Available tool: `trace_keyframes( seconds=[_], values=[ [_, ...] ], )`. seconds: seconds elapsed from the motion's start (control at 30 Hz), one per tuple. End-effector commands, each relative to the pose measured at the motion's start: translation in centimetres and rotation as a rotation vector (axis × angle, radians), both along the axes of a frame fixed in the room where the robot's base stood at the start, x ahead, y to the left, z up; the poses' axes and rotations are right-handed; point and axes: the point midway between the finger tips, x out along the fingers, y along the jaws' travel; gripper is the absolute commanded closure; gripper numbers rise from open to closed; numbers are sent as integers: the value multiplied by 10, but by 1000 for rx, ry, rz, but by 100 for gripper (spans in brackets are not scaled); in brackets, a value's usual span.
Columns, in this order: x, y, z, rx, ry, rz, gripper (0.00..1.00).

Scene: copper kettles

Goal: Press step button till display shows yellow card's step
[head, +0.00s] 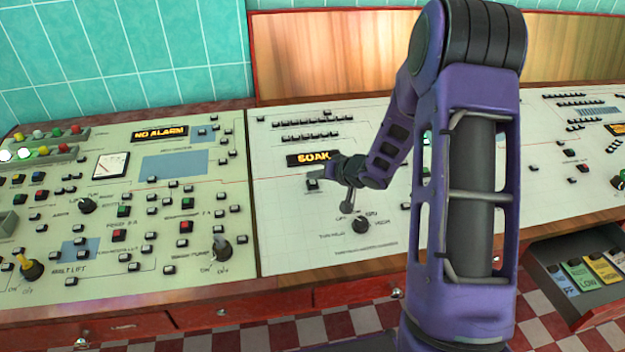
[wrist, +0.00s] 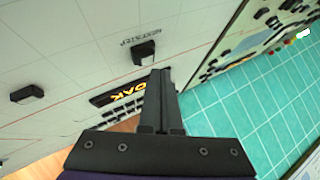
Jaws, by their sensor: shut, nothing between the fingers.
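The display (head: 308,158) on the middle panel reads SOAK in orange letters. Below it is a small dark step button (head: 312,185). In the wrist view the step button (wrist: 143,53) carries a label reading NEXT STEP, and the display (wrist: 118,98) is partly hidden by my fingers. My gripper (head: 322,174) is shut and empty, its fingertips (wrist: 161,72) close beside the button; I cannot tell whether they touch it. A yellow card (head: 604,267) lies in the open drawer at the right, its word apparently HIGH.
The open drawer (head: 562,309) also holds a blue card (head: 558,279) and a green card (head: 582,275). A knob (head: 360,225) with a lever stands below the button. The left panel's display (head: 160,133) reads NO ALARM. My arm hides part of the middle panel.

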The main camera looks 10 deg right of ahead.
Motion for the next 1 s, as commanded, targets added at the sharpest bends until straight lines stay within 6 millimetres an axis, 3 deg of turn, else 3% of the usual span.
trace_keyframes(
  seconds=[0.27, 0.73, 1.0],
  values=[
    [-1, 0, 5, -1, -1, 0, 100],
    [-9, 0, 46, -1, -3, 0, 100],
    [-10, 0, 49, -1, 0, 1, 100]
  ],
)
